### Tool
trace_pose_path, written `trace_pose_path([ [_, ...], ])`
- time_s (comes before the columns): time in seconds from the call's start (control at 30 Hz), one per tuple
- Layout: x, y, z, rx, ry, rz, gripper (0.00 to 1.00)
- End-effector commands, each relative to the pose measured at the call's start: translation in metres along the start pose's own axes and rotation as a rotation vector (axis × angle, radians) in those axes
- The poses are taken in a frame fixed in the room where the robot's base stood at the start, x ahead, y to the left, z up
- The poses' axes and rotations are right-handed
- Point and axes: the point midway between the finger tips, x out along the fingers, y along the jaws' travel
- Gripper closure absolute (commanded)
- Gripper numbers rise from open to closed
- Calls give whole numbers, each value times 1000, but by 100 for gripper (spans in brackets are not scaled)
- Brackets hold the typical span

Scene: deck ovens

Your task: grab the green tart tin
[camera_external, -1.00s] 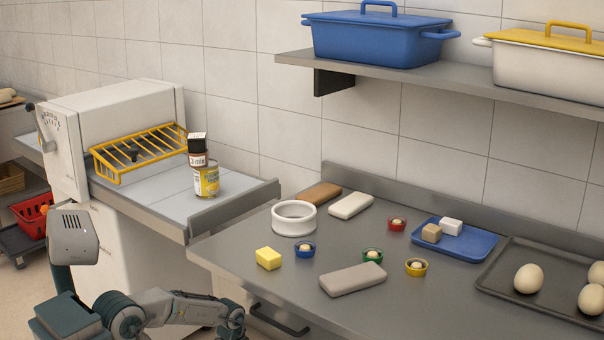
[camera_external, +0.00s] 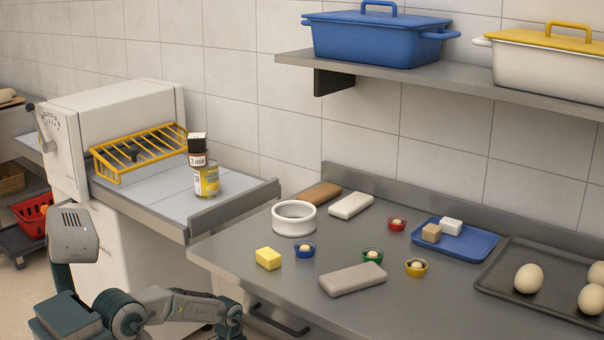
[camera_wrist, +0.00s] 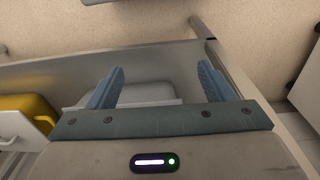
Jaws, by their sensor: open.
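The green tart tin (camera_external: 372,256) is a small round cup with a pale filling. It sits on the grey counter in the external view, just behind a grey-beige block (camera_external: 353,278). My gripper (camera_wrist: 160,82) shows in the wrist view with its two blue fingers spread wide and nothing between them. In the external view my arm is low at the counter's front left, well apart from the tin, and the fingertips cannot be made out. The tin does not show in the wrist view.
Blue (camera_external: 305,249), yellow (camera_external: 416,267) and red (camera_external: 396,224) tins stand around the green one. A yellow block (camera_external: 268,258), white ring (camera_external: 294,229), blue tray (camera_external: 480,246) and dark tray (camera_external: 498,287) share the counter. A drawer handle (camera_external: 279,320) juts out in front.

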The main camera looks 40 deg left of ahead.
Motion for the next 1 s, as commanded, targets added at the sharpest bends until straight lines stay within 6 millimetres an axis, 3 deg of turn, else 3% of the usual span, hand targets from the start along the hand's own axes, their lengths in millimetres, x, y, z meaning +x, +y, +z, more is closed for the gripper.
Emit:
trace_pose_path([
  [0.3, -62, -20, 38, 69, -144, 351, 25],
  [0.6, -138, -26, 51, 163, 16, 734, 25],
  [1.0, -238, -21, 44, 174, -1, 625, 25],
])
